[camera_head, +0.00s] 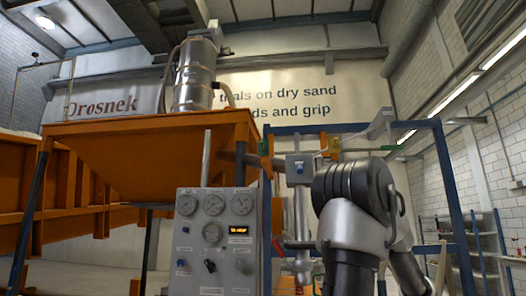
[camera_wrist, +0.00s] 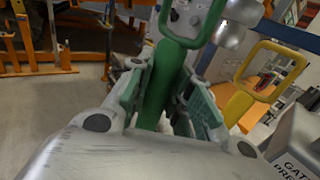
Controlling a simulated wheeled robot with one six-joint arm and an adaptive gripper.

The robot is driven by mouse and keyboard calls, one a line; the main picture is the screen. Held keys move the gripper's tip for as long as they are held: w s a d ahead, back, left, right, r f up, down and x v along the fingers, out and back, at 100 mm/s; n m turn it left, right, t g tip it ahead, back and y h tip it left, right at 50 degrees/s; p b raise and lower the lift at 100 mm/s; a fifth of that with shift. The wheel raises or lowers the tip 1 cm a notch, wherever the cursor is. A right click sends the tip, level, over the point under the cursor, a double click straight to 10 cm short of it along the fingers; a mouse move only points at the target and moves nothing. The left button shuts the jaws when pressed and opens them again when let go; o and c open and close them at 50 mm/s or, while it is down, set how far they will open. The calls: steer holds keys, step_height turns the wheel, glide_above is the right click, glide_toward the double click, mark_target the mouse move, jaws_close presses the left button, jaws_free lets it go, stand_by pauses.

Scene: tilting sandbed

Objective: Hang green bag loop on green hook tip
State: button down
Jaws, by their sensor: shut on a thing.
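In the wrist view my gripper (camera_wrist: 168,98) is shut on a green bag part (camera_wrist: 160,85), with a finger pad on each side. The green loop (camera_wrist: 188,42) rises above the fingers, open and tilted, its top cut by the frame edge. In the head view my arm's dark and silver links block the gripper and the bag. A thin rod with a small green end, perhaps the green hook tip (camera_head: 401,141), shows at the blue frame right of centre. No hook is clear in the wrist view, and I see no contact between loop and hook.
A yellow loop (camera_wrist: 268,70) stands right of my gripper, near a grey lettered box (camera_wrist: 298,140). In the head view a gauge panel (camera_head: 215,240) stands left of my arm, before an orange hopper (camera_head: 150,150). A blue frame (camera_head: 447,185) rises behind my arm.

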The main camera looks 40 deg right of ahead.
stand_by(0.3)
steer(key=w+a+r+n+g+y, duration=0.1)
steer(key=w+a+r+n+y, duration=0.3)
steer(key=w+a+r+y, duration=0.45)
steer(key=w+a+r+h, duration=0.2)
steer(key=w+a+r, duration=0.25)
steer(key=r, duration=0.45)
steer(key=w+a+r+h, duration=0.1)
steer(key=w+a+r, duration=0.3)
steer(key=r, duration=0.5)
steer(key=s+d+r+m+h, duration=0.25)
steer(key=r+h, duration=0.25)
steer(key=r, duration=0.4)
steer(key=s+d+r+m+h, duration=0.1)
steer(key=d+r+m+h, duration=0.1)
steer(key=r+m+h, duration=0.45)
steer(key=w+d+n+y, duration=0.1)
steer(key=w+d+n, duration=0.1)
steer(key=w+d, duration=0.4)
steer(key=shift+w+d+r+t, duration=0.2)
steer(key=shift+d+t, duration=0.1)
steer(key=shift+d, duration=0.9)
